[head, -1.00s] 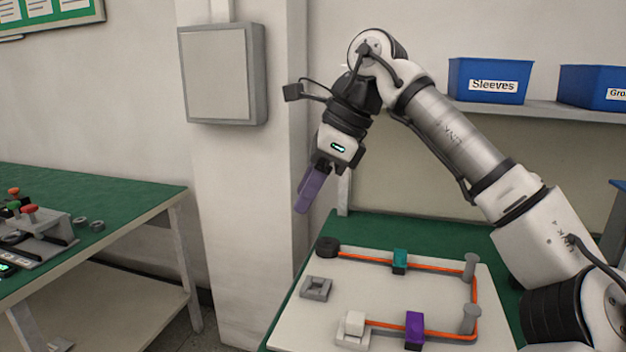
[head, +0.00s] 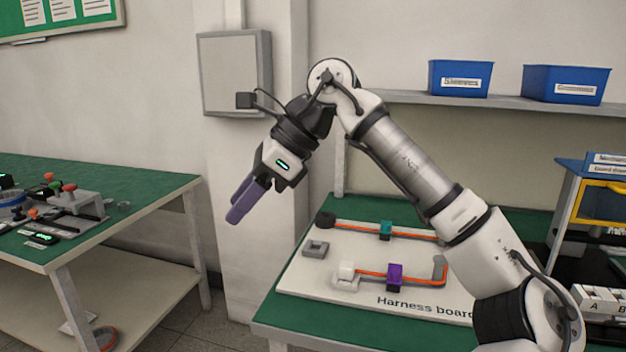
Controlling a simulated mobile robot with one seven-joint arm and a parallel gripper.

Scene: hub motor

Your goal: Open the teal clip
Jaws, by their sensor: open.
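The teal clip (head: 386,231) is a small block on the far run of the orange cable (head: 410,234), on the white harness board (head: 330,288). It is too small to tell whether it is open or shut. A purple clip (head: 394,275) sits on the near run of the cable. My gripper (head: 240,208), with purple fingers, is open and empty in the air, left of the board and higher than it. It is well apart from the teal clip. My forearm hides the board's right part.
A black round part (head: 325,219), a grey square block (head: 315,249) and a white connector (head: 346,272) are on the board. A grey post (head: 439,268) stands at the cable's right bend. Blue bins (head: 459,78) stand on the back shelf. A second green table (head: 130,203) is at left.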

